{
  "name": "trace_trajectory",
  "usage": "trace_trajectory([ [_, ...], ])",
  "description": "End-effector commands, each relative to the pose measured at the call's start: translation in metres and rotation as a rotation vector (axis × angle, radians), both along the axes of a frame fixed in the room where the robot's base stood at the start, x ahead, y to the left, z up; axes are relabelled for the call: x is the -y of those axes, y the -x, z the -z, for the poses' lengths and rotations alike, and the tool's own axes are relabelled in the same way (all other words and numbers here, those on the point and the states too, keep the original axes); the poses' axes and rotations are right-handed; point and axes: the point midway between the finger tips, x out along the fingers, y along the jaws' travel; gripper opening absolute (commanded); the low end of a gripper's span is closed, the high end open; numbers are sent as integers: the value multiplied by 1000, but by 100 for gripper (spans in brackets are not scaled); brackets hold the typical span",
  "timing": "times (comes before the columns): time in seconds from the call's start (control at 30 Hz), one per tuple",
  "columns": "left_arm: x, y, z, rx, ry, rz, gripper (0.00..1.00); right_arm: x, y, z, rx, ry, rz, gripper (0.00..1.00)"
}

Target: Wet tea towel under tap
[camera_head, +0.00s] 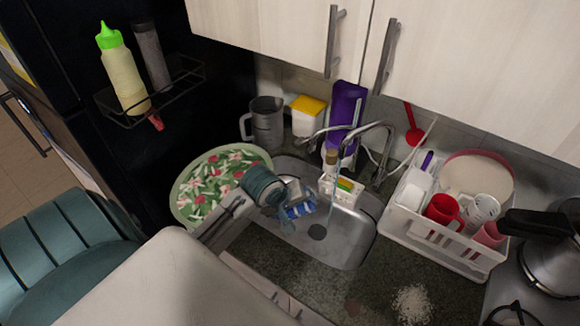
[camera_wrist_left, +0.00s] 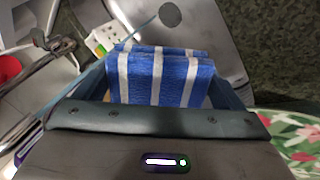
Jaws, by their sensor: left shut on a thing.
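The tea towel is blue with white stripes. It is folded and shows in the head view (camera_head: 299,211) over the left part of the metal sink (camera_head: 348,248). My left gripper (camera_head: 293,197) is shut on it; in the left wrist view the towel (camera_wrist_left: 165,78) sits between the two fingers. The metal tap (camera_head: 362,131) arches over the sink from the back. A thin pale-blue stream hangs from the tap, just right of the towel in the head view. I cannot tell whether it touches the towel. My right gripper is not in view.
A round floral tray (camera_head: 186,190) stands left of the sink. A white dish rack (camera_head: 447,243) with cups is on the right, with a kettle (camera_head: 550,262) beyond it. A sponge holder (camera_head: 341,190) is at the sink's back. Cupboards (camera_head: 480,75) overhang the counter.

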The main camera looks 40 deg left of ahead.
Motion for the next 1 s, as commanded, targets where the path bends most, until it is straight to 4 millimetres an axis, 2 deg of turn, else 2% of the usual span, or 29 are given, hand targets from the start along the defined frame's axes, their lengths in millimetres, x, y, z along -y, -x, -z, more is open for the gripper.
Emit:
trace_trajectory([
  [1.0, 16, -100, 19, 1, 1, 0, 72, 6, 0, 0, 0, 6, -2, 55],
])
